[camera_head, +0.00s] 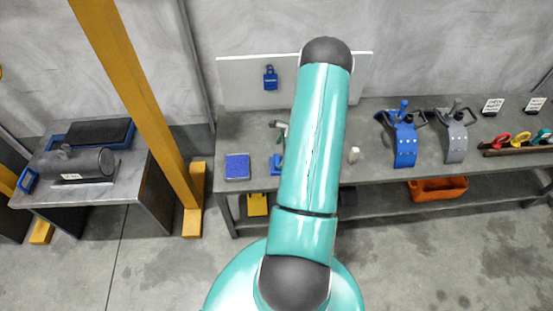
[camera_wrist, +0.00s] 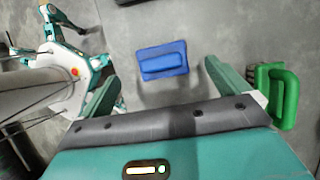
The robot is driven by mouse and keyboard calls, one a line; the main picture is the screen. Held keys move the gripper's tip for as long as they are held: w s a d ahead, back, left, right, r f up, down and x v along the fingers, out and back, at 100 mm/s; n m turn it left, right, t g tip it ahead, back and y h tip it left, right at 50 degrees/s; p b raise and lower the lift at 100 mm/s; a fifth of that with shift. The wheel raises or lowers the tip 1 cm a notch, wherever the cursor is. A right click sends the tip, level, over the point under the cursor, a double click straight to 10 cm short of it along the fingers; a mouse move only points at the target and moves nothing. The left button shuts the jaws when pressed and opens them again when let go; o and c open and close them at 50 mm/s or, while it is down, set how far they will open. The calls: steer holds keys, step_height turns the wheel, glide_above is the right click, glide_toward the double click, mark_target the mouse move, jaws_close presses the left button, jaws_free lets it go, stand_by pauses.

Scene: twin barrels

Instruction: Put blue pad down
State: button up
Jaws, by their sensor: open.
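In the wrist view a blue pad (camera_wrist: 162,61) with a raised blue block or grip on top lies flat on a grey surface. It shows beyond and between the fingers of my gripper (camera_wrist: 160,71). The fingers are spread apart and nothing is held between them. I cannot tell how far the pad is below them. In the head view my arm covers the gripper. A flat blue square (camera_head: 237,167) lies at the left end of the long grey bench (camera_head: 375,172); I cannot tell whether it is the same pad.
A green handled object (camera_wrist: 284,97) is close by my right finger in the wrist view. Blue (camera_head: 404,143) and grey (camera_head: 457,138) clamp-like pieces stand on the bench. A yellow post (camera_head: 140,90) rises left of it. An orange bin (camera_head: 437,189) sits below.

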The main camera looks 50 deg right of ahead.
steer(key=w+a+r+n, duration=0.3)
steer(key=r, duration=0.6)
steer(key=w+a+r+n, duration=0.3)
steer(key=r, duration=0.5)
steer(key=w+a+r+n+h, duration=0.25)
steer(key=a+r+n, duration=0.45)
steer(key=a+r, duration=0.65)
steer(key=s+a+r+n, duration=0.4)
steer(key=a+r+n, duration=0.2)
steer(key=a+r, duration=0.5)
steer(key=s+a+r+n+t, duration=0.2)
steer(key=s+a+r+n, duration=0.1)
steer(key=s+a+n, duration=0.5)
steer(key=s+a, duration=0.2)
steer(key=a, duration=0.2)
steer(key=shift+s+r+n, duration=0.35)
steer(key=shift+r+n, duration=0.05)
steer(key=shift+a, duration=0.1)
